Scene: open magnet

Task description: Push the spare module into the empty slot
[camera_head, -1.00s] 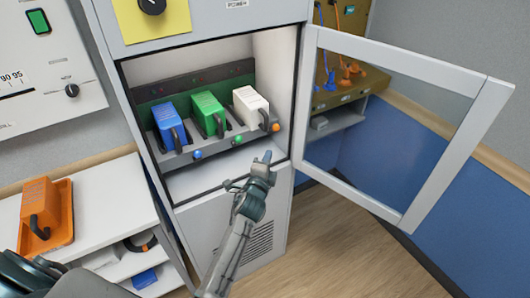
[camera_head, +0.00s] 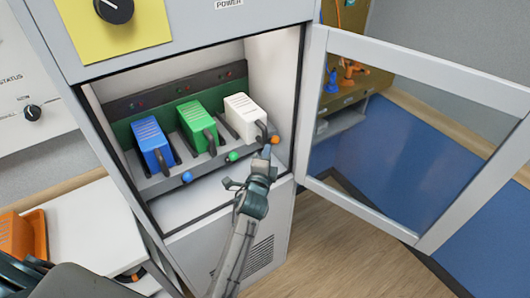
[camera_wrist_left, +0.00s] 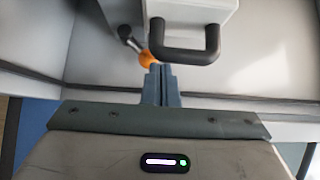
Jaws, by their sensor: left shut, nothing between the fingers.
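A rack (camera_head: 159,185) in the open cabinet holds a blue module (camera_head: 152,141), a green module (camera_head: 194,122) and a white module (camera_head: 241,115), each with a dark handle. An orange module (camera_head: 14,236) stands outside at the left edge, partly cut off. I cannot tell which dark gap in the rack is an empty slot. My left gripper (camera_head: 266,152) is shut and empty, just below the orange knob (camera_head: 275,140) by the white module. In the left wrist view its fingertips (camera_wrist_left: 160,70) are at the orange knob (camera_wrist_left: 147,60); contact is unclear. My right gripper is out of view.
The glass cabinet door (camera_head: 405,125) stands open to the right. Blue (camera_head: 187,178) and green (camera_head: 232,156) knobs stick out along the rack's front. A white shelf unit (camera_head: 92,235) stands at the lower left. Floor (camera_head: 330,255) is clear at the lower right.

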